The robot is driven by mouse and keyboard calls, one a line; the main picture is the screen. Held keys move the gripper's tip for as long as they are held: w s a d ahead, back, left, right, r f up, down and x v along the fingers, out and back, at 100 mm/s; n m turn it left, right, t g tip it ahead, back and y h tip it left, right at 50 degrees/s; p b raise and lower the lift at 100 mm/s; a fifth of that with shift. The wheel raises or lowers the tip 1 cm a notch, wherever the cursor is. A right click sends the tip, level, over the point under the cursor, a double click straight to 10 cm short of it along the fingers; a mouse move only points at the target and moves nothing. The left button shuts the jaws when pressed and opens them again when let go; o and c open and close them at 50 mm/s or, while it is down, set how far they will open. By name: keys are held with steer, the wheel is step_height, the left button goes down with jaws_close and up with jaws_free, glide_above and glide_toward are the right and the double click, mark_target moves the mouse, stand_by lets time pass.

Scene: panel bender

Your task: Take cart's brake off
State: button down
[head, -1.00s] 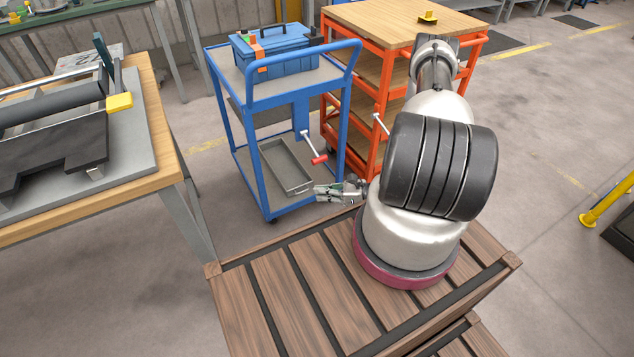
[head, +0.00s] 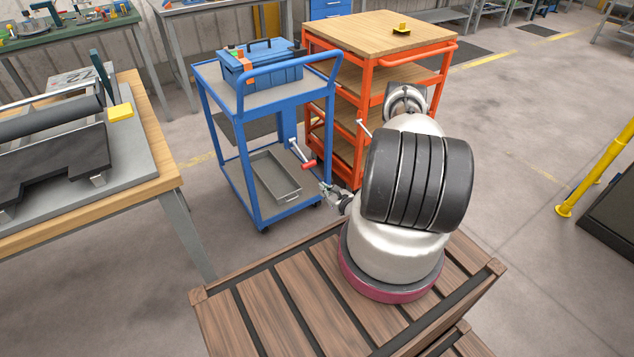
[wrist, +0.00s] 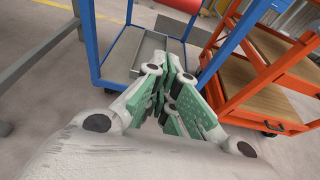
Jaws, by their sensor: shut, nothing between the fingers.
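The blue cart (head: 246,176) stands left of my arm in the head view. A pale lever (head: 298,151) with a red grip (head: 309,166) slants down to the right from a blue plate on the cart's side. My gripper (head: 325,187) is just below and right of the red grip, apart from it, shut and empty. In the wrist view my gripper's green-padded fingers (wrist: 172,75) are together, pointing at the cart's lower tray. A red piece (wrist: 181,5), probably the grip, is cut off at the top edge there.
A blue toolbox (head: 262,68) sits on the blue cart's top, and a grey tray (head: 273,178) on its lower shelf. An orange cart (head: 378,50) stands close behind on the right. A workbench (head: 150,180) is at the left. Open floor lies at the right.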

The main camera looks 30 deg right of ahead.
steer(key=w+r, duration=0.1)
steer(key=w, duration=0.8)
steer(key=shift+a+r, duration=0.15)
steer(key=shift+a, duration=0.05)
